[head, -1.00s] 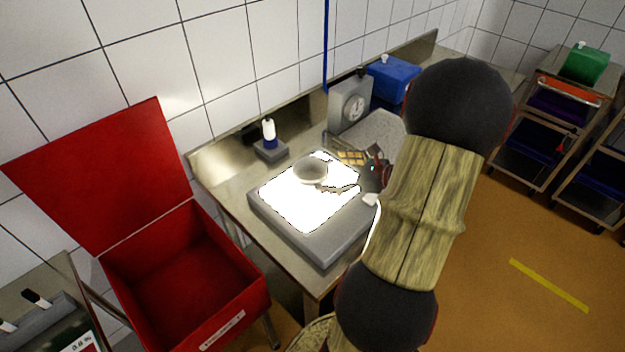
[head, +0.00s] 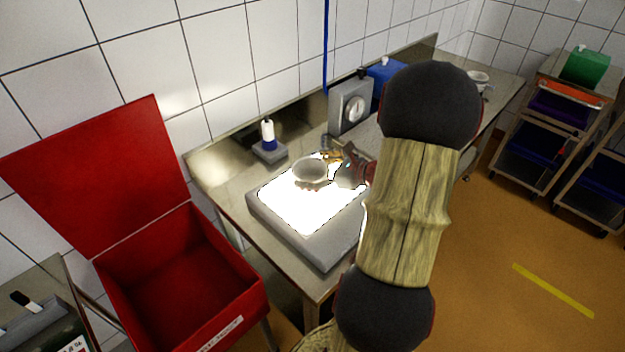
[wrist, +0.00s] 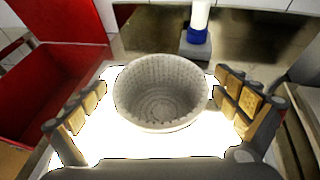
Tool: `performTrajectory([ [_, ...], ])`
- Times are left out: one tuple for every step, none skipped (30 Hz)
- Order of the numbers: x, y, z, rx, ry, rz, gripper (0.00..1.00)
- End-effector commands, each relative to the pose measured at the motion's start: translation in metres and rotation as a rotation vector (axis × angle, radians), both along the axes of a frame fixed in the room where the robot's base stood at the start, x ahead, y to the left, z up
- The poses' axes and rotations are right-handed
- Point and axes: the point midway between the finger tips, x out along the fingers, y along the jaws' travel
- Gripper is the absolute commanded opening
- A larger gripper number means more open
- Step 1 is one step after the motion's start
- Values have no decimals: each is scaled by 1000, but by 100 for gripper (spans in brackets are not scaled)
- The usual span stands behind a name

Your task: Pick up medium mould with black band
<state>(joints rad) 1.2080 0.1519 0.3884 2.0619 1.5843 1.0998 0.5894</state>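A pale grey, round, perforated mould (head: 311,171) stands upright, open side up, on the bright white light panel (head: 283,206). In the wrist view the mould (wrist: 162,97) fills the middle, and its holed inner wall and floor show. I cannot make out a black band on it. My gripper (wrist: 160,86) is open, with one padded finger on each side of the mould and bright gaps between. In the head view my gripper (head: 338,162) is just right of the mould, partly hidden by my arm. A second pale mould (head: 478,79) stands at the far end of the bench.
A bottle with a blue band (head: 267,133) stands on a grey block behind the panel. A scale with a dial (head: 350,106) and a blue box (head: 384,80) are further back. An open red bin (head: 180,270) is at the left. Wheeled racks (head: 545,145) stand at the right.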

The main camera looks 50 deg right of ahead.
Motion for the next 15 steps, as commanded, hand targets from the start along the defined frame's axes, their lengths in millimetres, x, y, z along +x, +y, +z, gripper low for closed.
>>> performTrajectory([
  [0, 0, 0, 0, 0, 0, 94],
  [0, 0, 0, 0, 0, 0, 93],
  [0, 0, 0, 0, 0, 0, 90],
  [0, 0, 0, 0, 0, 0, 89],
  [0, 0, 0, 0, 0, 0, 87],
  [0, 0, 0, 0, 0, 0, 85],
  [0, 0, 0, 0, 0, 0, 83],
  [0, 0, 0, 0, 0, 0, 81],
  [0, 0, 0, 0, 0, 0, 79],
  [0, 0, 0, 0, 0, 0, 77],
  [0, 0, 0, 0, 0, 0, 76],
  [0, 0, 0, 0, 0, 0, 73],
  [0, 0, 0, 0, 0, 1, 72],
  [0, 0, 0, 0, 0, 1, 70],
  [0, 0, 0, 0, 0, 1, 68],
])
